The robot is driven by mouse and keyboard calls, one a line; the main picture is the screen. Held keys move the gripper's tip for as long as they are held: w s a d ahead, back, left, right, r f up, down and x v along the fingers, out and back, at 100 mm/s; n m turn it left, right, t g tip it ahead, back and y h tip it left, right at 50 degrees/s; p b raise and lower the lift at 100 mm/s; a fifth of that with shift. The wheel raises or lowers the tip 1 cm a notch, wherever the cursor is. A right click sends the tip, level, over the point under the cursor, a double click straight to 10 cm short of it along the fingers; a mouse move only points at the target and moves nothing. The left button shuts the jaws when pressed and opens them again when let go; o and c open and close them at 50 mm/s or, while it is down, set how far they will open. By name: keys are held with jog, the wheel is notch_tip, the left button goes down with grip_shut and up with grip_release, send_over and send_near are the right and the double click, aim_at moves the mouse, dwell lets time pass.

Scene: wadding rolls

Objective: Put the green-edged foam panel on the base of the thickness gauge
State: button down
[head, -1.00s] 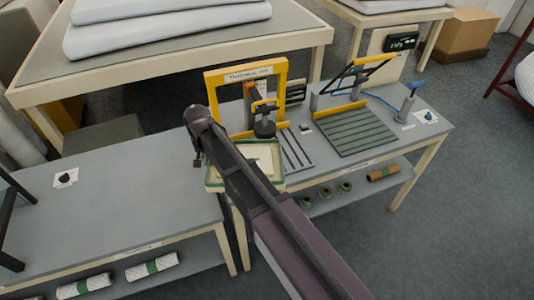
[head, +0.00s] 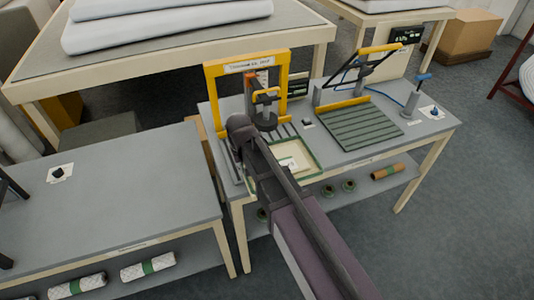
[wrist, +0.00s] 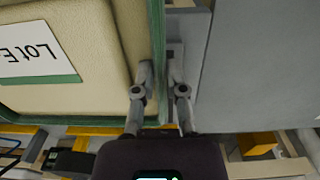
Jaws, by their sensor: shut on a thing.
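The cream foam panel (head: 306,151) with green edges is in front of the thickness gauge (head: 210,88), partly hidden by my arm in the head view. In the wrist view the panel (wrist: 95,96) fills the left side, with a white label on its face. My gripper (wrist: 160,66) is shut on its green edge. The gauge has a yellow arch and a dark round foot under a yellow handle. Its slotted grey base (head: 287,130) shows behind the panel. I cannot tell whether the panel touches the base or bench.
A green ribbed board (head: 360,128) with a yellow-handled lever frame stands right of the gauge. A blue-topped post (head: 412,100) is at the bench's right end. A mostly clear grey table (head: 120,190) stands left, across a gap. Rolls lie on the lower shelves.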

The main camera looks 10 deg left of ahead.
jog(key=shift+d, duration=0.2)
jog(key=w+a, duration=0.2)
jog(key=w, duration=0.2)
jog(key=w+a+f+b, duration=0.1)
jog(key=w+a, duration=0.1)
jog(key=w, duration=0.2)
jog(key=w+a, duration=0.3)
jog(key=w, duration=0.2)
jog(key=shift+f, duration=0.25)
jog(key=shift+w+a, duration=0.25)
jog(key=shift+w, duration=0.15)
jog(key=shift+w+a+f+b, duration=0.1)
jog(key=shift+w+f+b, duration=0.15)
jog(key=shift+b, duration=0.15)
notch_tip(320, 180, down, 3)
jog(key=b, duration=0.3)
jog(key=shift+s+f, duration=0.1)
